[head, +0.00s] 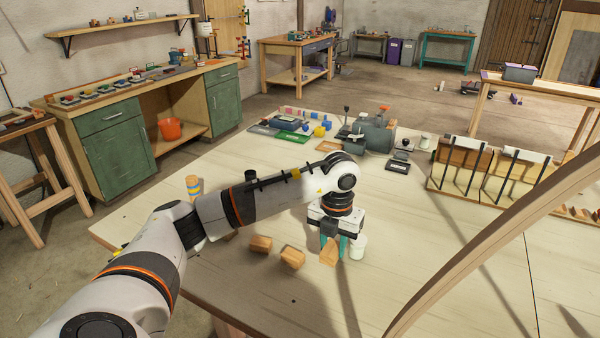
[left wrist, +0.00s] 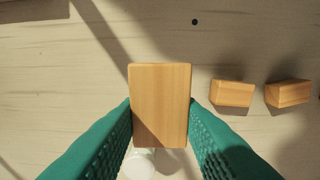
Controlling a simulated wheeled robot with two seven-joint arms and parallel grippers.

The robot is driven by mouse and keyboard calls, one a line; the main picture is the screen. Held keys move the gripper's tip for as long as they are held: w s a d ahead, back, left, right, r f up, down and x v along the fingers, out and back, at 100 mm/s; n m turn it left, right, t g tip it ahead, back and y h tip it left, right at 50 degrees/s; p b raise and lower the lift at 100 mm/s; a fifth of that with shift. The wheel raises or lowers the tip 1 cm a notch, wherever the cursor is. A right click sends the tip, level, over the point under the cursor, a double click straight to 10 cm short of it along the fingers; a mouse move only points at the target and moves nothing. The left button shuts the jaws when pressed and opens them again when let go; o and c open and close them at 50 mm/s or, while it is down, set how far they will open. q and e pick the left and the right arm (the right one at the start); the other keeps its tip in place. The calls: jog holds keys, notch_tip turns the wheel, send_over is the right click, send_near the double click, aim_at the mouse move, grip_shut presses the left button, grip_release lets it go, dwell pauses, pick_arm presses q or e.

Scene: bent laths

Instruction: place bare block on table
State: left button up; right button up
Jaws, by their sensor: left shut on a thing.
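My left gripper (head: 333,240) is shut on a bare wooden block (head: 328,254). In the left wrist view the block (left wrist: 160,104) sits between the two green fingers (left wrist: 161,118), with its flat face toward the camera. It looks larger than the blocks lying on the table (head: 230,300), so it seems to be above the tabletop; the exact gap cannot be told. Two similar bare blocks lie on the table to its left in the head view, one nearer (head: 292,257) and one farther off (head: 260,244). My right gripper is not in view.
A white jar (head: 357,246) stands close to the right of my left gripper. A curved wooden lath (head: 485,242) arches across the right side. A rack with clamps (head: 492,170) and a grey cylinder (head: 372,135) stand farther back. The table's front middle is bare.

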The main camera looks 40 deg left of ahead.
pick_arm(q)
jog(key=n, duration=0.1)
jog(key=a+n, duration=0.1)
jog(key=w+n, duration=0.1)
jog(key=n, duration=0.1)
jog(key=shift+w+a+r, duration=0.1)
jog(key=shift+a+r, duration=0.1)
jog(key=shift+r, duration=0.15)
jog(key=p, duration=0.1)
send_over(328, 274)
jog(key=shift+n, duration=0.3)
notch_tip(328, 274, down, 5)
jog(key=shift+f, duration=0.1)
notch_tip(328, 274, down, 4)
jog(key=shift+f+p, duration=0.2)
jog(key=shift+p, duration=0.45)
jog(key=shift+f, duration=0.3)
jog(key=o, duration=1)
jog(key=shift+c, duration=0.2)
